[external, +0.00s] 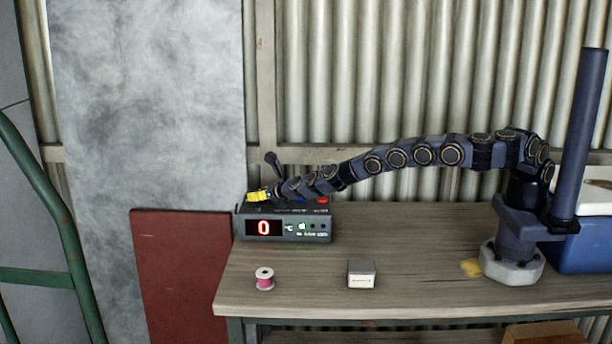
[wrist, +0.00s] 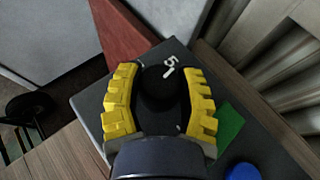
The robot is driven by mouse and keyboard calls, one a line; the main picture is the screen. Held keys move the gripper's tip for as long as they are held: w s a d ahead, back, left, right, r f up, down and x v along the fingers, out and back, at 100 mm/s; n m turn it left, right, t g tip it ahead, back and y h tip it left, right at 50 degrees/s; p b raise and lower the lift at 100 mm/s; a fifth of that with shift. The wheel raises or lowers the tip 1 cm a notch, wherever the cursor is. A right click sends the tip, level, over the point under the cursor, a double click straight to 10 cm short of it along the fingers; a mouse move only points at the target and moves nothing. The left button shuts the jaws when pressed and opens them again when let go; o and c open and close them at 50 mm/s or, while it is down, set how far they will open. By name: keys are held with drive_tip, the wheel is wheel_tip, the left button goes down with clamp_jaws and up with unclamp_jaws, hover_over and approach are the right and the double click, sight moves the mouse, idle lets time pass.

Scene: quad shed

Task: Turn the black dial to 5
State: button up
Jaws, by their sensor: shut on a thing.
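The black dial (wrist: 157,92) sits on top of a dark grey control box (external: 286,228). In the wrist view white marks, a "5" and a stroke beside it, show at the dial's far edge. My gripper (wrist: 160,76), with ridged yellow fingers, is shut around the dial, one finger on each side. In the external view my gripper (external: 258,196) is at the left end of the box top and hides the dial. The box's front display (external: 263,228) reads a red "0".
A green patch (wrist: 230,126) and a blue button (wrist: 243,171) are on the box top beside my gripper. A red panel (external: 180,275) stands left.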

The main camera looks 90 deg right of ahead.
sight(264, 174)
drive_tip(key=shift+a+f+n+t+y, duration=0.1)
drive_tip(key=shift+n+t+y, duration=0.2)
drive_tip(key=shift+n+y, duration=0.15)
drive_tip(key=o, duration=0.8)
drive_tip(key=shift+o, duration=0.2)
drive_tip(key=shift+r, duration=5.05)
